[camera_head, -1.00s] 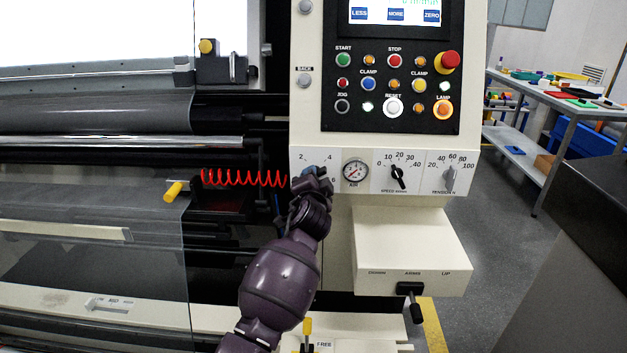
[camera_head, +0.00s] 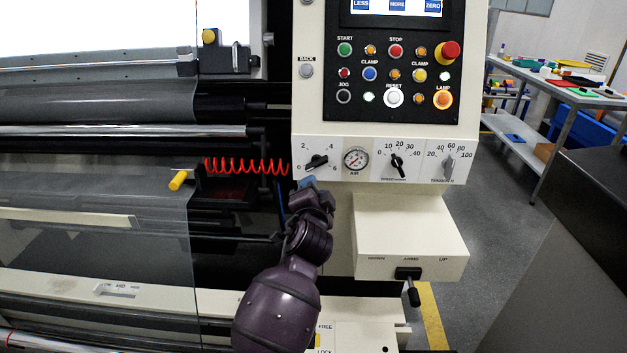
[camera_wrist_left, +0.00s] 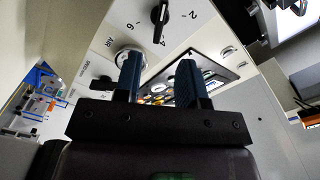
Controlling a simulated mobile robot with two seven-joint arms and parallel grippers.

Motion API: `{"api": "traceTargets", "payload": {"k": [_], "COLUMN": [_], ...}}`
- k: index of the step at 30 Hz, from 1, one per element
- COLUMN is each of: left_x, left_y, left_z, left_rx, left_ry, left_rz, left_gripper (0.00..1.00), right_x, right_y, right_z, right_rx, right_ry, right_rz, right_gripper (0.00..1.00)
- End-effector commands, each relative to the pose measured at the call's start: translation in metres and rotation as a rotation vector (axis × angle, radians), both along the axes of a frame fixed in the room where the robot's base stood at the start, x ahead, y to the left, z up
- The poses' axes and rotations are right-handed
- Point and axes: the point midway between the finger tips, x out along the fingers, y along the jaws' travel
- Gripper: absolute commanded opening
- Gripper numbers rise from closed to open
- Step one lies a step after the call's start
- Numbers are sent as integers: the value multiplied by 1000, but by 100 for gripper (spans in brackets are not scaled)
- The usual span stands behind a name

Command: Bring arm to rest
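My left arm (camera_head: 278,305) rises from the bottom middle of the head view. Its gripper (camera_head: 309,184) is just below the black air knob (camera_head: 317,161) on the white control panel, apart from it. In the left wrist view my left gripper (camera_wrist_left: 160,80) has its two blue fingers spread, with nothing between them. The air knob (camera_wrist_left: 159,14) shows beyond the fingertips there, and the round air gauge (camera_wrist_left: 128,54) is partly behind one finger. My right gripper is in neither view.
The cream control housing (camera_head: 410,225) stands right of the arm, with a black lever (camera_head: 411,285) under it. A red coiled hose (camera_head: 245,166) and a yellow-tipped handle (camera_head: 180,180) are to the left. A workbench (camera_head: 560,92) with several small items stands at the far right.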

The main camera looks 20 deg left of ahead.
Motion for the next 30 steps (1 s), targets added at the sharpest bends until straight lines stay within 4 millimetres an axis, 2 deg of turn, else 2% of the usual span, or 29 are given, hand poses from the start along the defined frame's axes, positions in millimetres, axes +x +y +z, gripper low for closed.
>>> {"api": "traceTargets", "payload": {"k": [6, 20, 23, 30], "left_x": [-10, -10, -9, -13], "left_y": [-3, -3, -5, -21], "left_z": [0, 0, 1, 17], "left_rx": [-1, -7, -60, -322], "left_ry": [0, -2, -20, -105], "left_rz": [0, 0, -15, -129], "left_gripper": [37, 37, 37, 37], "right_x": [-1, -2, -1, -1], "right_y": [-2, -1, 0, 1], "right_z": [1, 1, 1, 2], "right_rx": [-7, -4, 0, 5], "right_ry": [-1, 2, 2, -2], "right_rz": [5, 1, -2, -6], "right_gripper": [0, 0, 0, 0]}}
